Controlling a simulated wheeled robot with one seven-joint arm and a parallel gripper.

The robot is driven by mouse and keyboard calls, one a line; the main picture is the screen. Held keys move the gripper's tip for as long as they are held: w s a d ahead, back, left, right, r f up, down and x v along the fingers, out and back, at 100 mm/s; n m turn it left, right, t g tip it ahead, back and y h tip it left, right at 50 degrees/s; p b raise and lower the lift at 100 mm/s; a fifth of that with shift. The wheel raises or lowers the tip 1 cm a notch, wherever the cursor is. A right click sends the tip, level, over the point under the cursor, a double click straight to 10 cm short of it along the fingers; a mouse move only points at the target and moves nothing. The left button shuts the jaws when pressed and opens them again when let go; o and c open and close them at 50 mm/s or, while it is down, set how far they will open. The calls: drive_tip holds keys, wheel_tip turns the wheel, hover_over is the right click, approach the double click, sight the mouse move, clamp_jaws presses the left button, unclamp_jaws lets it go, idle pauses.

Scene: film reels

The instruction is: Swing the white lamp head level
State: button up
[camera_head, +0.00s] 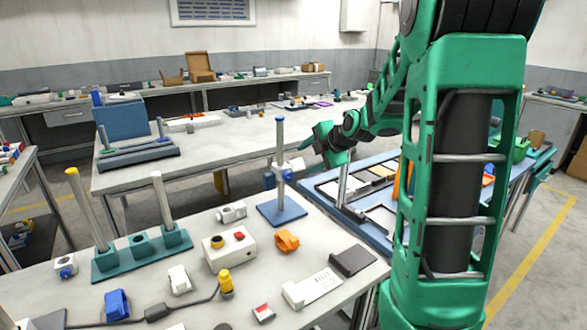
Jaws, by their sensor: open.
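A stand with a blue square base (283,211) and an upright pole (280,145) with a blue cap stands on the near bench. A small white part (294,165), which looks like the white lamp head, sits partway up the pole. It seems to slant up to the right, but it is too small to judge its tilt exactly. A blue block (270,180) sits beside the pole at about the same height. My green gripper (310,146) is open, just right of and above the white part. I cannot tell whether they touch.
A teal rack with posts (142,257), a white control box (229,249), an orange part (287,241) and a dark block (353,261) lie on the near bench. A blue table with trays (375,235) stands to the right, partly hidden by my arm.

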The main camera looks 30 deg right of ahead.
sight(298, 165)
drive_tip(key=x, duration=0.8)
drive_tip(key=shift+w+f, duration=0.1)
drive_tip(key=shift+f, duration=0.05)
